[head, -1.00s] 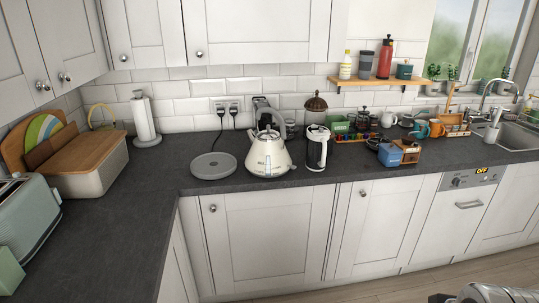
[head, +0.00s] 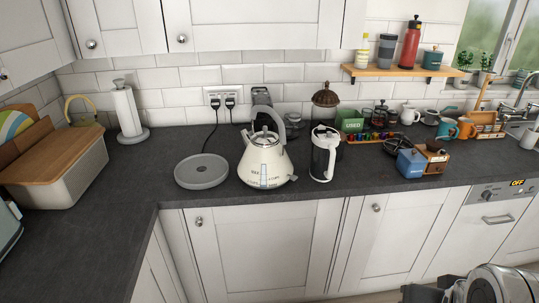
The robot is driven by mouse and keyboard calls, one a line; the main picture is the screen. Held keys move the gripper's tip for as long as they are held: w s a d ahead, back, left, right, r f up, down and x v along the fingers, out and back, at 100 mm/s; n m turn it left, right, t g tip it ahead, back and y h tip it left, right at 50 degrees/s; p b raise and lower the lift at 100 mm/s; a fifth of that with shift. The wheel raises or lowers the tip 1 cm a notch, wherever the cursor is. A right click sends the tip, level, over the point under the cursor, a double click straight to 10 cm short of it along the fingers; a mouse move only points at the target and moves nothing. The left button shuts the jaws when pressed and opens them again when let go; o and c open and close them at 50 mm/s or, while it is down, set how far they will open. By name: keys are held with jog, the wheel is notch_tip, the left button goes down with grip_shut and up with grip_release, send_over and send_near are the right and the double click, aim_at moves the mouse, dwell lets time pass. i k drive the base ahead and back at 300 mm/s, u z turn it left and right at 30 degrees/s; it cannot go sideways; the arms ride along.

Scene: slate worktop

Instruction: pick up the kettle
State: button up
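The cream kettle (head: 265,163) stands upright on the slate worktop (head: 310,194), with its grey handle arching over the top. A round grey base (head: 202,171) lies on the worktop just left of the kettle, apart from it, with nothing on it. Part of my arm shows at the bottom right corner, well below and right of the kettle. My gripper's fingertips cannot be made out there.
A white and black French press (head: 324,155) stands close right of the kettle. A blue box (head: 410,163) and a coffee grinder (head: 434,156) are further right. A paper towel roll (head: 127,110) and a bread bin (head: 62,170) stand left. The worktop's front strip is clear.

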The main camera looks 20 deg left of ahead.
aim_at(261, 167)
jog(key=z, duration=0.05)
jog(key=i, duration=1.3)
jog(key=u, duration=3.95)
